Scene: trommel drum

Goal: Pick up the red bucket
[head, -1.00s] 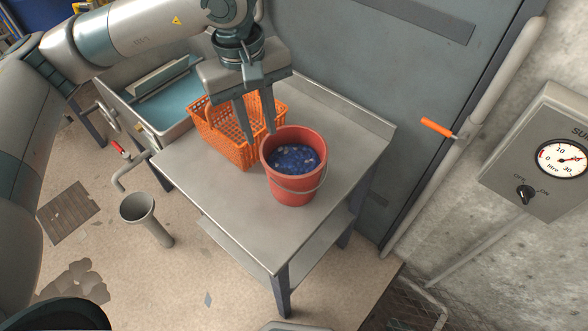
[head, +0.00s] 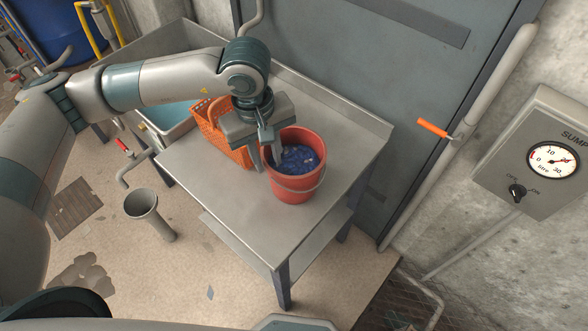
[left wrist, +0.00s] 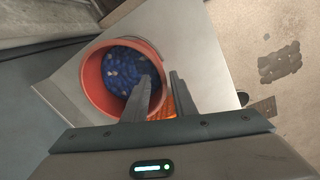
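The red bucket (head: 292,185) stands upright on the metal table, with blue contents (head: 298,158) inside and a wire handle down at its front. My left gripper (head: 268,155) is at the bucket's left rim, pointing down. In the left wrist view the gripper (left wrist: 160,80) is open, one finger over the inside of the red bucket (left wrist: 92,84) and the other outside it. The rim lies between the fingers; I cannot tell whether either finger touches it. My right gripper is not in view.
An orange basket (head: 208,128) sits close behind the bucket, partly hidden by my arm. The table (head: 225,195) is clear at its front. A wall pipe with an orange lever (head: 433,128) and a gauge box (head: 540,150) are to the right. A floor pipe (head: 142,204) stands left.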

